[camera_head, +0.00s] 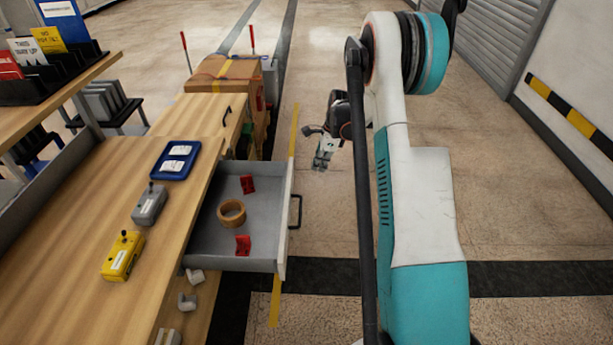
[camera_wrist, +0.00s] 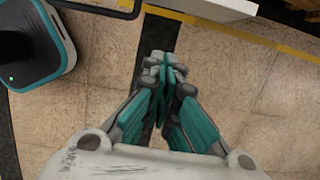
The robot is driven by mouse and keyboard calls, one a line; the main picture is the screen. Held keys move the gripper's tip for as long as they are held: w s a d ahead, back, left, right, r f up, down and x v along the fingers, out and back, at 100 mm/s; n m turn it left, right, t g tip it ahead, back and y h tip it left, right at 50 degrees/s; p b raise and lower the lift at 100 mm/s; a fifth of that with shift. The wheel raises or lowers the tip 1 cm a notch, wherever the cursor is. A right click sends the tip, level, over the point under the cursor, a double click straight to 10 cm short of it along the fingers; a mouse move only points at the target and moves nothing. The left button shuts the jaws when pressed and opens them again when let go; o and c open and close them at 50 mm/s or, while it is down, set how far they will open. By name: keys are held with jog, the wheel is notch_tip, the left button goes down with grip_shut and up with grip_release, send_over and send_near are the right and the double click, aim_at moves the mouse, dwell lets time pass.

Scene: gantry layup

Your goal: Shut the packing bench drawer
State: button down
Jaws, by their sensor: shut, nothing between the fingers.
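The packing bench drawer (camera_head: 209,248) is pulled out from under the wooden bench top. A roll of brown tape and two small red items lie inside it. Its dark handle (camera_head: 296,212) is on the outer front panel (camera_head: 285,240). My gripper (camera_head: 321,164) is in front of the drawer, beyond the handle in the head view and apart from it. In the wrist view my gripper (camera_wrist: 165,65) is shut and empty above the floor.
The bench top (camera_head: 120,200) holds a blue tray (camera_head: 175,160), a grey device (camera_head: 149,206) and a yellow device (camera_head: 122,256). A cardboard box (camera_head: 225,75) stands behind the bench. Open floor (camera_head: 325,220) lies right of the drawer.

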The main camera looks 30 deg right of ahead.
jog(key=w+a+f+b, duration=0.3)
jog(key=a+f+b, duration=0.2)
jog(key=f, duration=0.4)
jog(key=shift+w+a+f, duration=0.15)
jog(key=shift+w+a, duration=0.05)
jog(key=shift+w, duration=0.1)
